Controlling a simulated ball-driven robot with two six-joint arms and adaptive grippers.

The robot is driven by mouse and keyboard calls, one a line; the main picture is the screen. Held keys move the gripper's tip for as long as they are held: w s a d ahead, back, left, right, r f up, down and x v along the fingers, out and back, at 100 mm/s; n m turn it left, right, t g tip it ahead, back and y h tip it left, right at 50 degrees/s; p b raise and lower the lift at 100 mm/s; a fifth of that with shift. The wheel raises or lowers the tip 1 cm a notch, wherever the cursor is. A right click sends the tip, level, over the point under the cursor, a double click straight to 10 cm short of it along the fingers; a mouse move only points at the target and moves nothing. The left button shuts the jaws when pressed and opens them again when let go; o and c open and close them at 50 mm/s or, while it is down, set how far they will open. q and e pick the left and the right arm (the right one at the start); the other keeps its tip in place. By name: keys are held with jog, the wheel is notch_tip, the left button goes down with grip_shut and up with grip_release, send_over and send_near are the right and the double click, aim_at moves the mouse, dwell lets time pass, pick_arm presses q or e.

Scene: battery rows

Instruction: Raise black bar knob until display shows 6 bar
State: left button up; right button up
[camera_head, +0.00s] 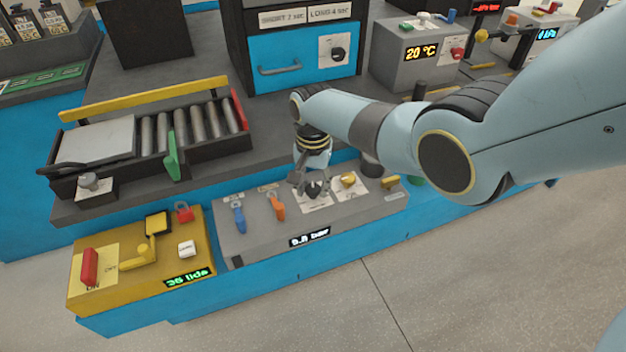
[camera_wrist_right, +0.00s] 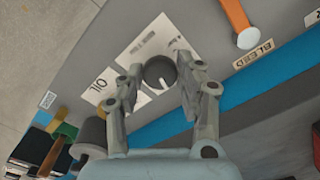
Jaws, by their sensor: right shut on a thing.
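The black bar knob (camera_head: 315,188) sits on a white label plate on the grey panel (camera_head: 235,245), partly hidden by my right gripper (camera_head: 309,180). In the right wrist view the round dark knob (camera_wrist_right: 158,72) is between the two fingers of the right gripper (camera_wrist_right: 160,70), which is shut on it. A white pointer mark shows at its edge. The bar display (camera_head: 309,237) on the panel front is small and seems to read 0.0 bar. My left gripper is not in view.
A blue lever (camera_head: 238,218) and an orange lever (camera_head: 276,206) stand left of the knob; a yellow knob (camera_head: 347,180) is close on its right. The yellow control box (camera_head: 135,285) is further left. A roller conveyor (camera_head: 185,135) lies behind. Open floor is in front.

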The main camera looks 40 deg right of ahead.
aim_at(313, 188)
jog(key=shift+m+p, duration=0.3)
jog(key=shift+m, duration=0.8)
jog(key=shift+w, duration=0.1)
jog(key=o, duration=1.2)
jog(key=shift+c, duration=0.2)
jog(key=shift+r, duration=0.15)
notch_tip(313, 188, up, 12)
